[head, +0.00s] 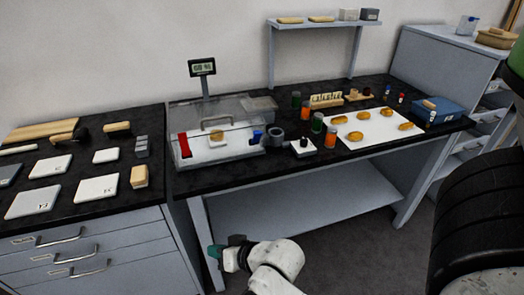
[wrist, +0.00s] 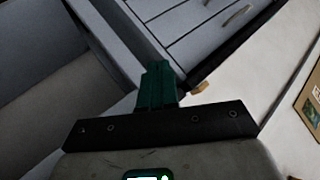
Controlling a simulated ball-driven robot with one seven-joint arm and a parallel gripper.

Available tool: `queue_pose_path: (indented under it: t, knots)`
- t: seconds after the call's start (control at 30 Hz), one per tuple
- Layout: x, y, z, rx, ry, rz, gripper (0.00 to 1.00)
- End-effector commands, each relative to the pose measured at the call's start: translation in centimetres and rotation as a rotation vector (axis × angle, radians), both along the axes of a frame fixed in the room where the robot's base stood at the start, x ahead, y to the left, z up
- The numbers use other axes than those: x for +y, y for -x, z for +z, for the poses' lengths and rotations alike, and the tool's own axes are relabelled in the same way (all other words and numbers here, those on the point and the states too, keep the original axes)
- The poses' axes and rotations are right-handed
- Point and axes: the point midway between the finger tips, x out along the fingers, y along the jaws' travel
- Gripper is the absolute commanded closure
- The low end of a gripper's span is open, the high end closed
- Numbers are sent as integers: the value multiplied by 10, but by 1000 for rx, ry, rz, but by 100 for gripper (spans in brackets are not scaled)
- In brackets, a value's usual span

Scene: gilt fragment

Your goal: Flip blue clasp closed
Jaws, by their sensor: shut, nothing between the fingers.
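A clear case (head: 213,120) stands on the black bench top, with a pale base and a small yellow piece (head: 216,137) inside. What looks like the blue clasp (head: 257,137) is at the right of its front side; it is too small to tell whether it is open. A red strip (head: 184,146) is at the front left of the case. My gripper (head: 213,254) is low in front of the bench, below its top and well apart from the case. Its teal fingers (wrist: 158,84) are shut and empty in the wrist view, where the case does not show.
Orange and green jars (head: 331,136) and a white sheet (head: 375,129) with yellow pieces lie farther right. The bench's front edge (head: 290,176) lies between my gripper and the case. Drawers (head: 90,262) stand at left.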

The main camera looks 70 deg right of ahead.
Motion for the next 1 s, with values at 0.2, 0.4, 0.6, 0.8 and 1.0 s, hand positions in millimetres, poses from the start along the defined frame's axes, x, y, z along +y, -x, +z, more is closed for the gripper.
queue_pose_path:
  t: [0.2,0.4,0.6,0.8,1.0]
  knots:
    - [-44,-13,19,-330,-112,-197,100]
    - [-86,-3,43,-646,-203,-354,100]
    - [-126,29,65,-972,-274,-485,100]
    - [-153,71,79,-1253,-312,-567,100]
    - [-163,97,86,-1406,-321,-598,100]
